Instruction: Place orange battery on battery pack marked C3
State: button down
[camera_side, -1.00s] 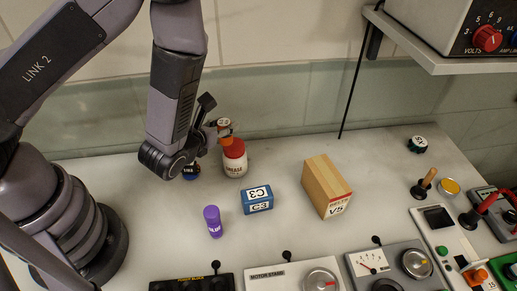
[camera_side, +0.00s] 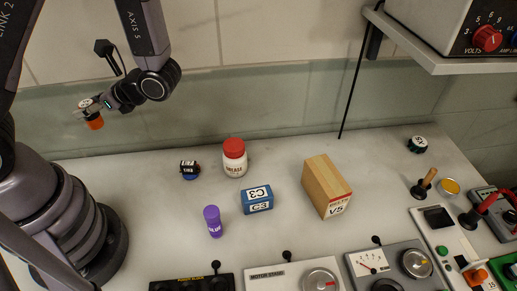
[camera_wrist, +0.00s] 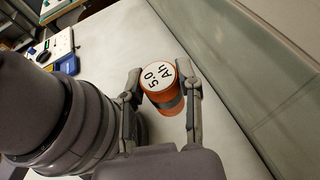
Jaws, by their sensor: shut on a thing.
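The orange battery (camera_side: 95,122) is a short cylinder with a white top; in the wrist view its top (camera_wrist: 155,75) reads "50 Ah". My gripper (camera_side: 88,110) is shut on it and holds it high above the bench at the left, near the back wall. In the wrist view my gripper (camera_wrist: 160,95) has one finger on each side of the battery. The blue battery pack marked C3 (camera_side: 257,201) sits on the bench near the middle, well to the right of and below my gripper. Its top and front both carry C3 labels.
A grease jar (camera_side: 234,163) with a red lid stands behind the pack. A dark battery (camera_side: 190,169), a purple glue stick (camera_side: 214,222) and a wooden block marked V5 (camera_side: 327,187) stand around it. Meters and switch panels (camera_side: 295,277) line the front edge.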

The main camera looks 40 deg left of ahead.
jog(key=s+d+n+g+h, duration=0.3)
jog(key=s+d+n+h, duration=0.1)
jog(key=d+n+h, duration=0.35)
jog(key=s+d+n+g+h, duration=0.3)
jog(key=d+n+g+h, duration=0.1)
jog(key=d+n+h, duration=0.35)
jog(key=n+t+h, duration=0.8)
jog(key=n+h, duration=0.1)
jog(key=n, duration=0.2)
send_over(257, 193)
jog(key=f, duration=1.1)
jog(key=shift+s+a, duration=0.25)
jog(key=shift+s, duration=0.15)
jog(key=shift+w+d+f, duration=0.1)
jog(key=shift+w+f, duration=0.05)
jog(key=shift+w+d+f, duration=0.1)
jog(key=shift+w+f, duration=0.05)
jog(key=shift+f, duration=0.8)
jog(key=shift+w+d+f, duration=0.1)
jog(key=shift+f, duration=0.8)
jog(key=shift+f, duration=0.1)
